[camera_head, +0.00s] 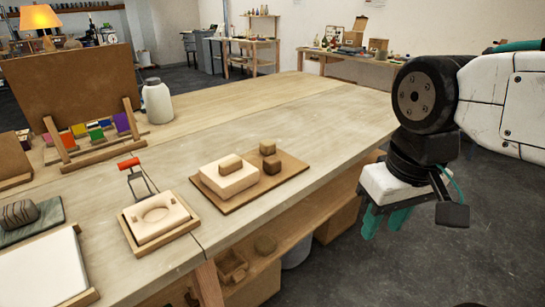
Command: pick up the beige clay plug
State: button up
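A tan-beige clay plug (230,163) rests on top of a pale rectangular block (228,180). The block sits on the left part of a brown board (291,171) on the table. My gripper (385,224) hangs at the right, beyond the table's front edge and well apart from the plug. Its teal fingers point down with a gap between them, and nothing shows in them.
A pale mould with an oval hollow (156,217) sits in a wooden tray left of the board. A white jar (157,101) and a rack of coloured pieces (96,131) are at back left. The table behind the board is clear.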

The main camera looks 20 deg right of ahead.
aim_at(267, 146)
jog(key=u, duration=0.5)
jog(key=k, duration=0.1)
jog(key=z, duration=1.05)
jog(key=i, duration=1.1)
jog(key=u, duration=0.8)
